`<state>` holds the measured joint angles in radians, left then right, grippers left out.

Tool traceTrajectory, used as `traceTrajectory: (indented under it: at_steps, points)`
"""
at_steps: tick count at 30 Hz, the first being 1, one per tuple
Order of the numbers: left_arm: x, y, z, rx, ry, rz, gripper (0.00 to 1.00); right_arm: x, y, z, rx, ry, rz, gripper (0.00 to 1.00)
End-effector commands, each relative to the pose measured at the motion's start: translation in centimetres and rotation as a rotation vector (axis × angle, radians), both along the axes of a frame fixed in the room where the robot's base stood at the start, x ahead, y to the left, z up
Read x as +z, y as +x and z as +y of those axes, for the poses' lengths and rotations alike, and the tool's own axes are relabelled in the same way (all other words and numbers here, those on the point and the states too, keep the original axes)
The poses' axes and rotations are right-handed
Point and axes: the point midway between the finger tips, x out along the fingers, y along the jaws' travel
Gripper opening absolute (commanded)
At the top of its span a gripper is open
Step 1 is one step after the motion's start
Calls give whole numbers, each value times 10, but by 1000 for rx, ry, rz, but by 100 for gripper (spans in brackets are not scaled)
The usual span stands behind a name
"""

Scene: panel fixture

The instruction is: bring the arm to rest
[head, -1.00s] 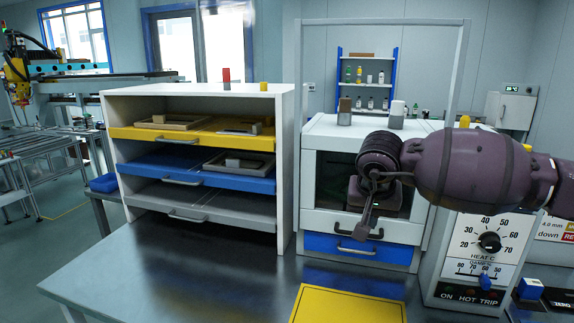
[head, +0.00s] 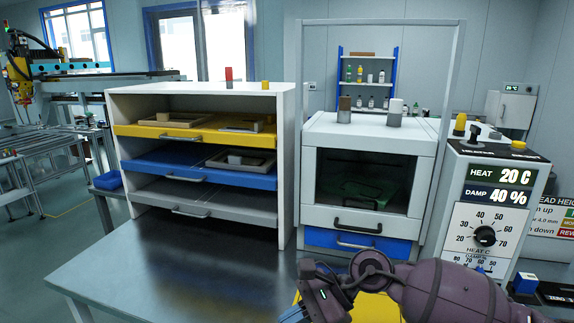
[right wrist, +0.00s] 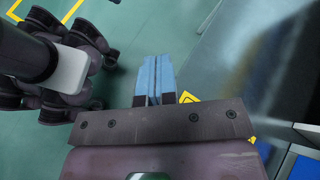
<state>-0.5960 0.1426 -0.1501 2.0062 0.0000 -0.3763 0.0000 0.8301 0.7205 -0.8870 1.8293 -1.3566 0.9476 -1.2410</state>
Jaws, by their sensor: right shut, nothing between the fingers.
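My right arm comes in from the lower right of the head view, low in front of the bench. Its right gripper (head: 292,314) is at the bottom edge of that view, partly cut off. In the right wrist view the two blue fingers (right wrist: 153,76) lie together, shut and empty, with the green floor behind them. My left gripper is in neither current view.
The grey bench (head: 200,265) lies close to the arm, with a yellow mat (head: 375,308) partly hidden behind it. A shelf unit with drawers (head: 285,165), a glass-fronted cabinet (head: 425,150) and a heater control box (head: 457,190) stand on the bench.

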Motion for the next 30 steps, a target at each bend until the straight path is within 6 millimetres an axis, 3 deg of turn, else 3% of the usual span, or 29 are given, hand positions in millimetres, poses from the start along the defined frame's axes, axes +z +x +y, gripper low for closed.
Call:
traceTrajectory:
  at_steps: [6, 14, 19, 23, 30]
  points:
    - [-1, -2, 0, 0, 0, 3, 43, 3, -23, 18, -253, 326, 456, 0]
    - [0, -1, 0, 0, 0, 2, 43, 2, -19, -2, -559, 685, 1035, 0]
    - [0, 1, 0, 0, 0, -1, 43, -17, -12, -36, -751, 919, 1427, 0]
    - [2, 3, 0, -2, 0, -6, 43, -43, -10, -70, -889, 1105, 1727, 0]
    - [2, 5, -1, -4, 0, -9, 43, -113, -32, -145, -1108, 1491, 2267, 0]
